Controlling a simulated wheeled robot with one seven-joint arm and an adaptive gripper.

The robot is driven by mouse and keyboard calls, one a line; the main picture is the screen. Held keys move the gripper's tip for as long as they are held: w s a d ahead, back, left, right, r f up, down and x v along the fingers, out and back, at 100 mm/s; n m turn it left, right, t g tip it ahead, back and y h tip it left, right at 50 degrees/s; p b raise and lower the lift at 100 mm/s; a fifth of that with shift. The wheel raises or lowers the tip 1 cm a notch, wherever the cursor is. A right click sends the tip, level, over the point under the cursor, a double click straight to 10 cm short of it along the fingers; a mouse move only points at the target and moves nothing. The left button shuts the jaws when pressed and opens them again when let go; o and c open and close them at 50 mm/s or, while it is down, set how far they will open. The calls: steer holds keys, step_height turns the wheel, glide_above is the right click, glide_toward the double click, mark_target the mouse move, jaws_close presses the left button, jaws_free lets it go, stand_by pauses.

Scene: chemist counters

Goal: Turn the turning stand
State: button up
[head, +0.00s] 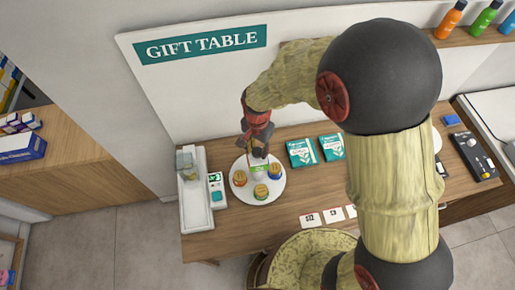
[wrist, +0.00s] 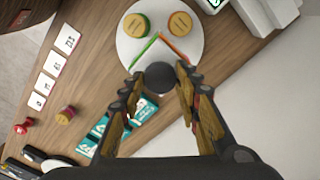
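The turning stand is a round white disc (head: 244,193) on the wooden counter, with several small jars on it. In the wrist view the disc (wrist: 160,52) fills the upper middle. A jar with a green band (wrist: 136,26) and one with an orange band (wrist: 180,24) stand on its far side there. My gripper (head: 257,150) is over the stand's back edge. In the wrist view my gripper (wrist: 160,76) has its fingers apart, with a dark round piece between them that I cannot identify. Whether a finger touches the stand cannot be told.
Teal boxes (head: 302,152) lie right of the stand. White number cards (head: 310,220) lie at the front right. The wall with the gift table sign (head: 200,44) rises behind.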

jaws_close()
stand_by(0.3)
